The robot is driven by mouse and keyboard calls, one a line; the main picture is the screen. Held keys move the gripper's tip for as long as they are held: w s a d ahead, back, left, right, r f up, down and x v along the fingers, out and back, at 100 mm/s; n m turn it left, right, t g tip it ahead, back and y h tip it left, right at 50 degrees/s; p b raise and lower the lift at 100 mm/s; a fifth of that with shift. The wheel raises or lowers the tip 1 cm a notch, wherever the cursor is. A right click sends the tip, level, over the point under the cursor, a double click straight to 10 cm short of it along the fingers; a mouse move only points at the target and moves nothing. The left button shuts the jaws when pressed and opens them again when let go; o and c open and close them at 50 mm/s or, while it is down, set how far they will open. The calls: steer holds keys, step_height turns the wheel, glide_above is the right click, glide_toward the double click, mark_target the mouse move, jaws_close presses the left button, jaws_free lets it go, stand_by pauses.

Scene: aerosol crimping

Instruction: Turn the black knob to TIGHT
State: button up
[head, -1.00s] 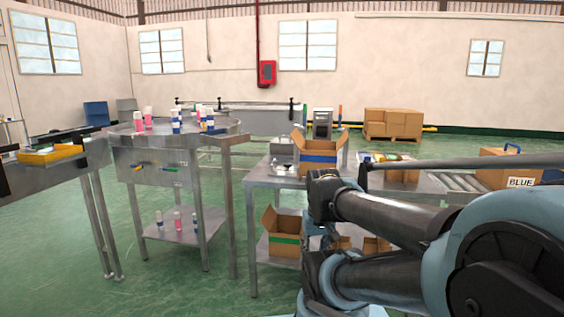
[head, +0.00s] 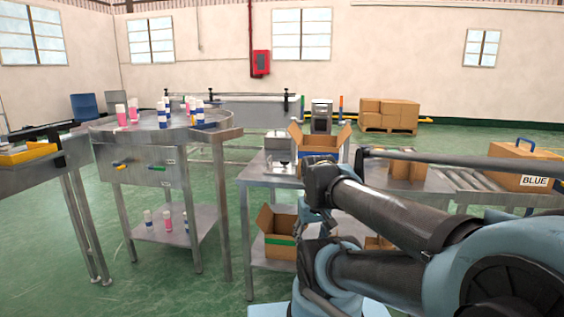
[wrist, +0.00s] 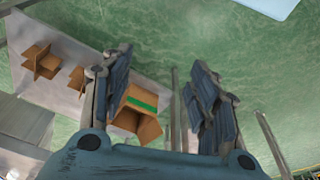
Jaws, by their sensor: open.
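I cannot make out a black knob or a TIGHT mark in either view. The round steel table (head: 215,140) at left centre in the head view has a front panel with a small yellow handle (head: 119,166) and a small green and blue one; no black knob is clear there. In the wrist view my gripper (wrist: 160,68) is open and empty, its two fingers apart above the green floor and a lower shelf. In the head view my arm covers the lower right, and my fingers cannot be told apart there.
A steel bench (head: 262,174) in the middle carries an open carton (head: 318,143); another open carton (head: 279,245) stands on its shelf. Pink and blue cans (head: 162,115) stand on the round table. A roller conveyor (head: 471,183) lies right. Green floor is free between the tables.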

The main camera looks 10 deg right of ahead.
steer(key=w+d+r+n+h, duration=0.1)
steer(key=w+r+n+h, duration=0.1)
steer(key=w+r+n, duration=0.7)
step_height(320, 180, up, 10)
steer(key=n+t+h, duration=0.3)
steer(key=n+h, duration=0.2)
steer(key=n, duration=1)
glide_above(284, 161)
steer(key=s+a, duration=0.7)
steer(key=a, duration=0.4)
steer(key=x, duration=1.6)
steer(key=shift+d+f, duration=0.15)
steer(key=shift+d, duration=0.2)
